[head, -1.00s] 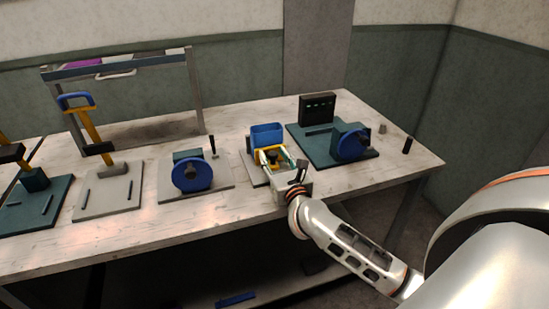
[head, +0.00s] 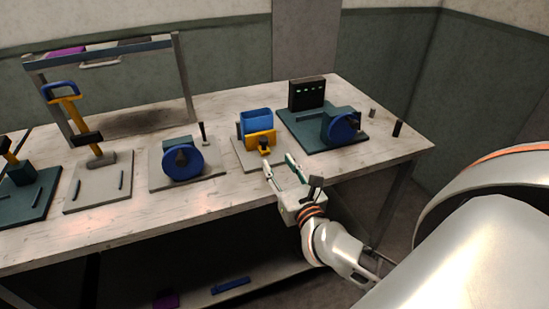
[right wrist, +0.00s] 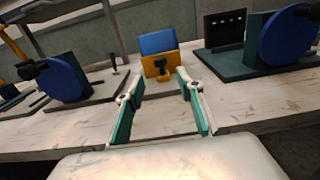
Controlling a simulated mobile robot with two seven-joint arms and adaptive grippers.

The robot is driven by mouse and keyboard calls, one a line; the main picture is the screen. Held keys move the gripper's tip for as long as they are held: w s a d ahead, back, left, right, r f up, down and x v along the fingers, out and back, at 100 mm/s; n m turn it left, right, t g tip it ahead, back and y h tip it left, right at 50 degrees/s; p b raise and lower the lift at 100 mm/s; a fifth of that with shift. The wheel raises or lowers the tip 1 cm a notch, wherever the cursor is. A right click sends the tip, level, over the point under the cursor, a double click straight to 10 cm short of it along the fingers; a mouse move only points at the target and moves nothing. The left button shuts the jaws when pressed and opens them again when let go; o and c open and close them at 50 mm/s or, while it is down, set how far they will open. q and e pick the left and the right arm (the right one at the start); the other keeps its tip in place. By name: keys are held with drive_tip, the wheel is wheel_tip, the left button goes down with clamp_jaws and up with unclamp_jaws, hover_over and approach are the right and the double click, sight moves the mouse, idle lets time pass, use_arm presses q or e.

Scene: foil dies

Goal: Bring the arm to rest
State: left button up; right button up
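My right gripper (head: 281,170) is at the front edge of the workbench, in front of the blue and yellow device. Its green-padded fingers are apart with nothing between them; they also show open in the right wrist view (right wrist: 157,88). The device has a blue bin (head: 256,122) and a yellow front plate (head: 261,140) with a small dark and yellow knob (head: 264,149). In the right wrist view the yellow plate (right wrist: 158,66) stands beyond the fingertips, apart from them. My left gripper is not in view.
The wooden workbench (head: 225,200) holds a blue-wheeled device (head: 182,163), a yellow lever press with blue handle (head: 78,112), and a green-based machine (head: 322,130). Small dark cylinders (head: 398,128) stand at the right end. A shelf lies below. Free floor shows at the right.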

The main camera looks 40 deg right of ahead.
drive_tip(key=shift+s, duration=0.25)
drive_tip(key=shift+a, duration=0.1)
idle(0.3)
